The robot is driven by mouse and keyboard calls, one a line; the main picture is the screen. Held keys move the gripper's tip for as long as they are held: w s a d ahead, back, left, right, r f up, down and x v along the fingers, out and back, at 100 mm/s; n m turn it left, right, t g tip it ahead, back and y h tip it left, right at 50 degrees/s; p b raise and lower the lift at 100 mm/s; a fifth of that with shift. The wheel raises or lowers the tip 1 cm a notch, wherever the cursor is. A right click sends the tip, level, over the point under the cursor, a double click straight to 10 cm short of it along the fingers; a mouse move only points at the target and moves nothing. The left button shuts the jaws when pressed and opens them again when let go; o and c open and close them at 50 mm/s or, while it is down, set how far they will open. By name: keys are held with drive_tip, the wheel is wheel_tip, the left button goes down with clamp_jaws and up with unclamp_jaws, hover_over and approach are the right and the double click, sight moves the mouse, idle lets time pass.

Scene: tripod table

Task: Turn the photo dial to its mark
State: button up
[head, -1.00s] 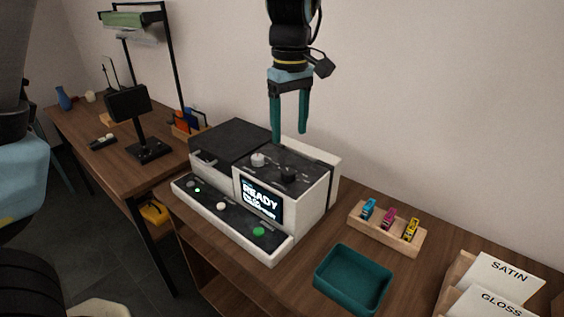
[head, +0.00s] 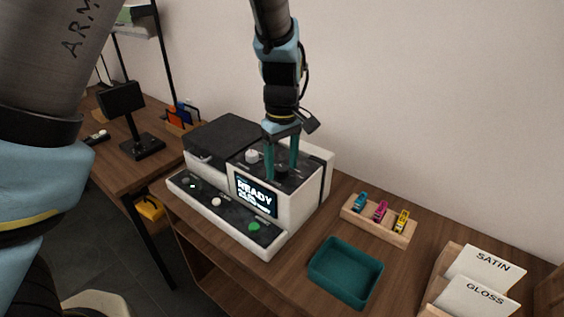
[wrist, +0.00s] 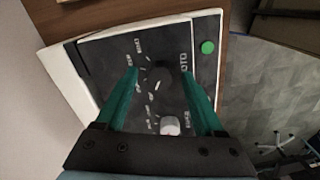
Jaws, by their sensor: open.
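A printer-like machine (head: 300,190) stands on the wooden table, with two knobs on its dark top panel. Contact cannot be made out.
The machine's screen (head: 256,197) reads "READY". A green button (head: 254,227) and a pale button (head: 215,201) are on its front ledge. A teal tray (head: 345,272), a wooden holder (head: 378,219) with coloured pieces and a SATIN/GLOSS card rack (head: 470,285) stand to the right.

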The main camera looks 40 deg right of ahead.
clamp_jaws()
idle(0.4)
drive_tip(key=shift+m, duration=0.4)
drive_tip(key=m, duration=0.3)
drive_tip(key=shift+m+b, duration=0.3)
drive_tip(key=shift+b, duration=0.05)
drive_tip(key=shift+m, duration=1.7)
unclamp_jaws()
